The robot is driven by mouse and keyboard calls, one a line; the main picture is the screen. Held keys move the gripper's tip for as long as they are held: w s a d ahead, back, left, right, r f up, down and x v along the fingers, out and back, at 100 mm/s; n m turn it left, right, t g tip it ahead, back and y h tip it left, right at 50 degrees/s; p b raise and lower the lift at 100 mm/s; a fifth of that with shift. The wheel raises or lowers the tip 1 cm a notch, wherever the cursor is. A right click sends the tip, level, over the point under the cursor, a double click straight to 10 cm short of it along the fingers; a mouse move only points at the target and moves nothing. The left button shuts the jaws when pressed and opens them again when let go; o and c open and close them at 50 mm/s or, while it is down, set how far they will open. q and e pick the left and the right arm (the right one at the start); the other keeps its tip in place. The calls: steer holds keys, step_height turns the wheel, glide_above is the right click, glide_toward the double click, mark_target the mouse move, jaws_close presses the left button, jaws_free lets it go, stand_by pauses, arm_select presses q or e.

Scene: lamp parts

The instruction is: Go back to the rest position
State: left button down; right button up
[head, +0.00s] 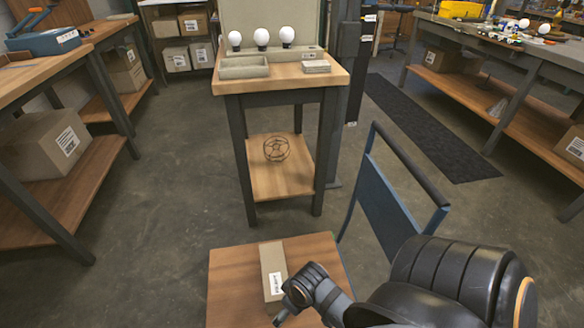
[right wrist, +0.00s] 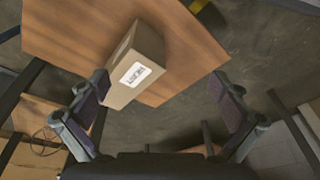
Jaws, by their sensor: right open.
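My right arm comes in from the lower right of the head view. Its gripper (head: 284,304) is over the small wooden table (head: 230,285), by the near end of a long cardboard box (head: 272,262) with a white label. In the right wrist view the right gripper (right wrist: 158,80) has its two fingers wide apart with nothing held. The box (right wrist: 137,66) lies on the tabletop (right wrist: 70,30) beyond the fingers; whether they touch it is unclear. My left gripper is in neither view.
A blue-framed cart or chair (head: 385,195) stands right of the small table. Ahead, a taller table (head: 290,78) carries three white bulbs (head: 261,37), a grey tray (head: 244,68) and a small stack (head: 316,66). Workbenches line both sides.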

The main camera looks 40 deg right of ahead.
steer(key=shift+s+r+m, duration=0.15)
steer(key=shift+s+m, duration=0.05)
steer(key=shift+m, duration=0.3)
arm_select(q)
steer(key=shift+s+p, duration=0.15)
steer(key=shift+p, duration=0.15)
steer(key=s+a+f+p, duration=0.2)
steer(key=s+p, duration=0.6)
steer(key=p, duration=0.6)
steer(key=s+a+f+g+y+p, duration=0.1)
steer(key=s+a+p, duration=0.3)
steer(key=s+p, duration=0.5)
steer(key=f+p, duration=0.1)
steer(key=p, duration=0.5)
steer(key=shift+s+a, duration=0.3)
arm_select(e)
steer(key=s+d+f, duration=0.2)
steer(key=s+d, duration=0.1)
steer(key=s, duration=0.6)
steer(key=s+d+f+g+h, duration=0.1)
steer(key=s+d+f, duration=0.1)
steer(key=s, duration=0.6)
steer(key=shift+s+d, duration=0.4)
steer(key=shift+d, duration=0.4)
